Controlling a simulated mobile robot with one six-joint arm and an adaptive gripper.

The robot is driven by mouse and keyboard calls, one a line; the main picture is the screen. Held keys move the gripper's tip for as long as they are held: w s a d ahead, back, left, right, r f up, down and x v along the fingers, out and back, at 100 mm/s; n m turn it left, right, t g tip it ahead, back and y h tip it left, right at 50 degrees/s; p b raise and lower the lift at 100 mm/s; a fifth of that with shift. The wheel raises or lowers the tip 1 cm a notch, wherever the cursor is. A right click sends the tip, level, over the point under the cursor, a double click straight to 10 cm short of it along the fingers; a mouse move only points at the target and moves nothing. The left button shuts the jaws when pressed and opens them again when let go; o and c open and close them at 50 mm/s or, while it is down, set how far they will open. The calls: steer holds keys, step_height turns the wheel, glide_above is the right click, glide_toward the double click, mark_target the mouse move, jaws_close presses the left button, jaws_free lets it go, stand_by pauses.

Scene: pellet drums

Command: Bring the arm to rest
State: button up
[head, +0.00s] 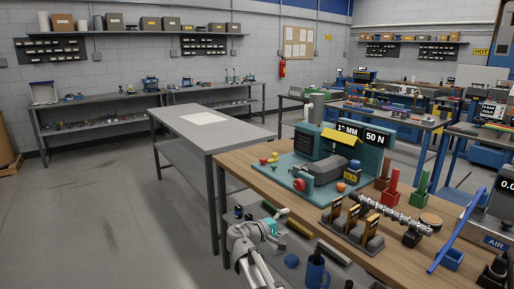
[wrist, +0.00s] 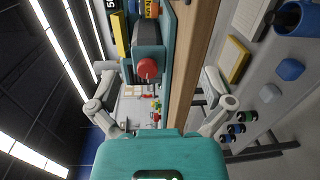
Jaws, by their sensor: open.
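My arm shows at the bottom of the head view, in front of the wooden workbench (head: 250,160). My gripper (head: 281,225) is at the bench's near edge, to the left of the blue mug. In the wrist view my gripper (wrist: 160,80) has its two grey fingers spread wide, with the teal palm below them. Nothing is held between the fingers. Beyond them a teal machine with a red round button (wrist: 147,68) shows sideways, apart from the fingers.
The teal test machine (head: 318,170) stands on the bench. A blue mug (head: 316,272) and a blue block (head: 291,261) are close right of my gripper. Upright black-and-gold pieces (head: 352,222) are farther right. A grey table (head: 205,125) stands behind. The floor at left is clear.

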steer(key=s+d+f+m+g+y, duration=0.6)
steer(key=s+d+f+g+y, duration=0.3)
steer(key=s+f, duration=0.55)
steer(key=s+a+f+m+y, duration=0.2)
steer(key=s+y, duration=0.3)
steer(key=s, duration=0.2)
step_height(320, 180, up, 12)
steer(key=p, duration=1.3)
steer(key=shift+d+r+g, duration=0.15)
steer(key=shift+d+g, duration=0.1)
steer(key=shift+g, duration=0.05)
